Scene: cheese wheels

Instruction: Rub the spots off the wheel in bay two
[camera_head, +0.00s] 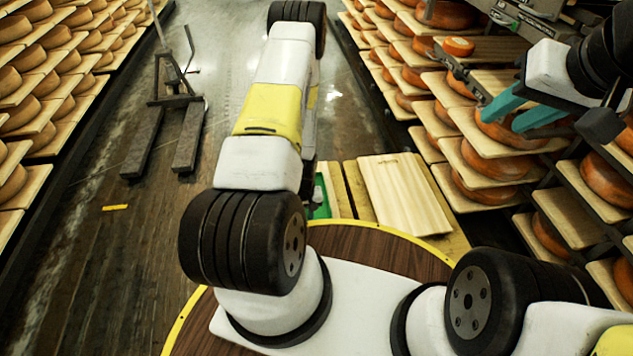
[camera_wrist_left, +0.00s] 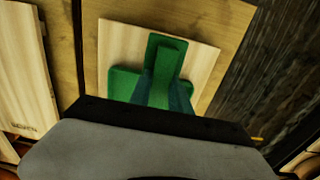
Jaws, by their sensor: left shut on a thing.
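A green tool with a flat pad and raised handle (camera_wrist_left: 165,55) is over a pale board (camera_wrist_left: 118,45) in the left wrist view. My left gripper (camera_wrist_left: 165,97) is shut on its handle; I cannot tell if the pad touches the board. In the head view the arm hides this gripper, and only part of the green (camera_head: 320,205) shows. My right gripper (camera_head: 502,118) has its teal fingers apart, in front of an orange cheese wheel (camera_head: 510,138) on the right rack. I cannot tell which bay is two, and no spots are clear.
A bare pale board (camera_head: 400,190) lies on a wooden surface ahead of my base. Racks of cheese wheels line both sides. A smaller orange round (camera_head: 458,47) sits on the right. A pallet truck (camera_head: 172,95) stands in the aisle; the floor around it is clear.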

